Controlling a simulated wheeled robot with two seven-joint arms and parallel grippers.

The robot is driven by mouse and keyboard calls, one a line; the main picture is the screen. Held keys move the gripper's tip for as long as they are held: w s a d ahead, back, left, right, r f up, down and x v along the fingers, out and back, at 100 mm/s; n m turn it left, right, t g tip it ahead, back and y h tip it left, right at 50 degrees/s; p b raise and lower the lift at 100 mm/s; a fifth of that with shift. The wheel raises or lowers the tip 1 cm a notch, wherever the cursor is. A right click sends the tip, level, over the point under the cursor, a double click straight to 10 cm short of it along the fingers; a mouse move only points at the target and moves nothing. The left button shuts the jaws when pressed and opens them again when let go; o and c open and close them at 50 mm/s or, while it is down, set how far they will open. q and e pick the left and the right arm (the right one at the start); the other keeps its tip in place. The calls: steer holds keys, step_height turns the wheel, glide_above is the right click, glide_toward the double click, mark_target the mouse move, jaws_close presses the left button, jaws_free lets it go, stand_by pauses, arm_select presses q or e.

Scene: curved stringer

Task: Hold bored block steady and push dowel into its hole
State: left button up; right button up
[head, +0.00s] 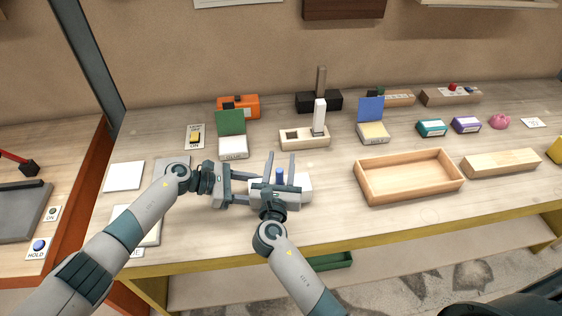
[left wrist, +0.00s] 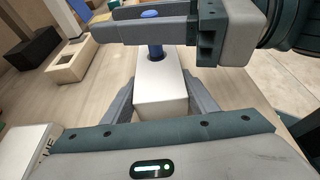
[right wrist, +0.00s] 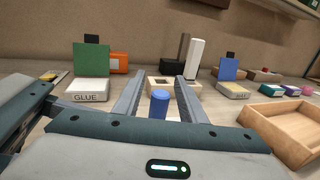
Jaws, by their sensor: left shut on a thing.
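The white bored block (head: 301,190) is on the table near the front; in the left wrist view (left wrist: 160,100) it sits between the two fingers of my left gripper (left wrist: 163,92), which is shut on it. The blue dowel (head: 279,176) stands upright with its lower end in the dark hole on the block's top; it also shows in the left wrist view (left wrist: 154,50). My right gripper (head: 279,158) is over the block, its fingers apart on either side of the dowel (right wrist: 160,103), with visible gaps. How deep the dowel sits is unclear.
An empty wooden tray (head: 410,195) lies to the right. Behind are a wooden block with square holes (head: 292,138) holding a white post, and a glue box (head: 233,148) with a green card. White pads (head: 124,176) lie at left.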

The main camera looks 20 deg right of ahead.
steer(key=v, duration=1.2)
stand_by(0.6)
arm_select(q)
steer(key=o, duration=1.9)
steer(key=shift+c, duration=0.2)
steer(key=shift+a+r, duration=0.1)
steer(key=shift+a, duration=0.1)
steer(key=shift+v, duration=2.3)
steer(key=v, duration=1.2)
